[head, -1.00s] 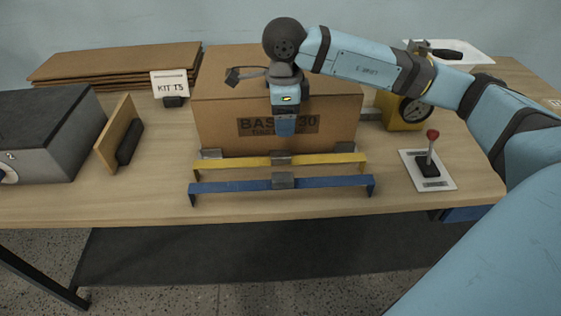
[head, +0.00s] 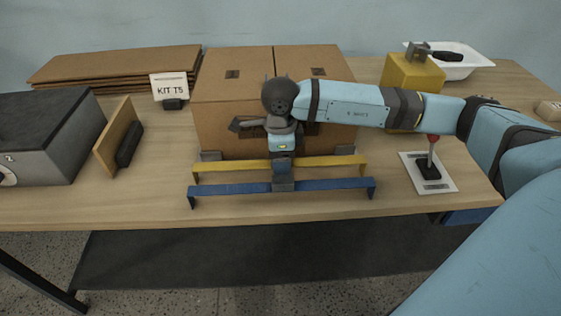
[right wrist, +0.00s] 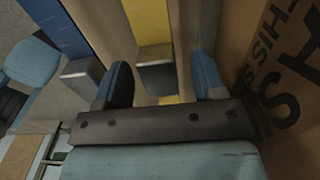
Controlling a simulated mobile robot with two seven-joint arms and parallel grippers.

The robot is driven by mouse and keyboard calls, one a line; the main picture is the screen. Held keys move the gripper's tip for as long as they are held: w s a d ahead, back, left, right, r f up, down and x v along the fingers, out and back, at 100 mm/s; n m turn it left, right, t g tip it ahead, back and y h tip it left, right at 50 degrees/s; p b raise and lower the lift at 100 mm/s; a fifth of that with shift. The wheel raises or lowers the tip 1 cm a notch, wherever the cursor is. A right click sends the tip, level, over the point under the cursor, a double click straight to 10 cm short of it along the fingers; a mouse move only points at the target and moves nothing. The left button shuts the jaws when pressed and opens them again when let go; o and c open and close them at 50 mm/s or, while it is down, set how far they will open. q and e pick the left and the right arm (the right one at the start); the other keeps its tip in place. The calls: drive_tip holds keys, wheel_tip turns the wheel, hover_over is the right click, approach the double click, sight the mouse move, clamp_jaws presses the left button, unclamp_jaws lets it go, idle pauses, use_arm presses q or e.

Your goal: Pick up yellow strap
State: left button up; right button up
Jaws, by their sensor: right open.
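The yellow strap (head: 330,163) is a long flat bar with bent-down ends and a grey block at its middle. It lies across the table in front of the cardboard box. My right gripper (head: 281,168) points down over the strap's middle and hides that part in the head view. In the right wrist view its open fingers (right wrist: 162,82) sit on either side of the yellow strap (right wrist: 147,22) and its grey block (right wrist: 157,76). I cannot tell whether they touch it. My left gripper is not in view.
A blue strap (head: 230,188) with a grey block lies parallel, just nearer the table's front edge. The cardboard box (head: 225,125) stands close behind. A joystick plate (head: 440,184) and yellow block (head: 412,72) are right. A grey case (head: 45,145) and wooden board (head: 113,135) are left.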

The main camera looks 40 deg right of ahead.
drive_tip(key=c, duration=1)
drive_tip(key=shift+c, duration=0.2)
drive_tip(key=shift+r, duration=0.1)
